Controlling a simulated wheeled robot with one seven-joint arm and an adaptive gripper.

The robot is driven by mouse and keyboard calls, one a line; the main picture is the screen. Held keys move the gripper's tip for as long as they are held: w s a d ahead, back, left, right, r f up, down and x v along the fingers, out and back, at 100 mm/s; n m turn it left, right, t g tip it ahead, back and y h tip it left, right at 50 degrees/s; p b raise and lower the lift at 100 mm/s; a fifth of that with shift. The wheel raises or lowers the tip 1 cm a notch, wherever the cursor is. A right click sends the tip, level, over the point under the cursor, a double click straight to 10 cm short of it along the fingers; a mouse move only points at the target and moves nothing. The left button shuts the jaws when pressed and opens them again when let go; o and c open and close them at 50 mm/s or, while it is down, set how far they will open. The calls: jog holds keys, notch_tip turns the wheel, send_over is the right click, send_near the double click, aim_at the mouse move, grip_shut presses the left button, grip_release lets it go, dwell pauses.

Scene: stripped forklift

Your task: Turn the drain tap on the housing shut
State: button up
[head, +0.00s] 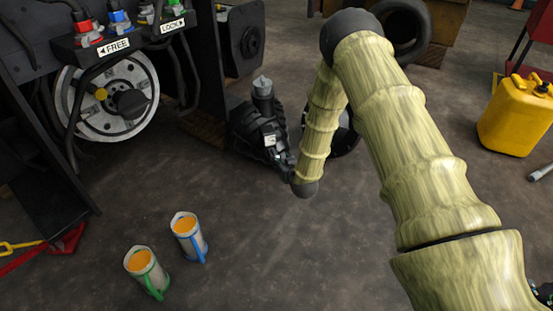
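A dark ribbed housing (245,122) stands on the floor right of the forklift frame in the head view. A grey-capped cylinder (262,88) rises from its top, and a small white tag with a dark mark shows on its front. My arm reaches down from the right, and its wrist end is low beside the housing. My gripper (281,163) is dark against the dark housing, close to its lower right side. I cannot make out its fingers, whether it is open, or whether it touches anything. The drain tap cannot be told apart here.
A silver wheel hub (143,91) sits in the forklift frame, below FREE (114,47) and LOCK (172,26) labels. Two jugs of orange liquid, blue-handled (190,238) and green-handled (147,273), stand on open floor. A yellow canister (515,120) stands at right, a tyre (404,22) behind my arm.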

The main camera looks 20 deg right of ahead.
aim_at(276, 155)
jog(key=b+x, duration=0.3)
jog(key=x, duration=0.5)
jog(key=shift+w+f, duration=0.15)
grip_shut()
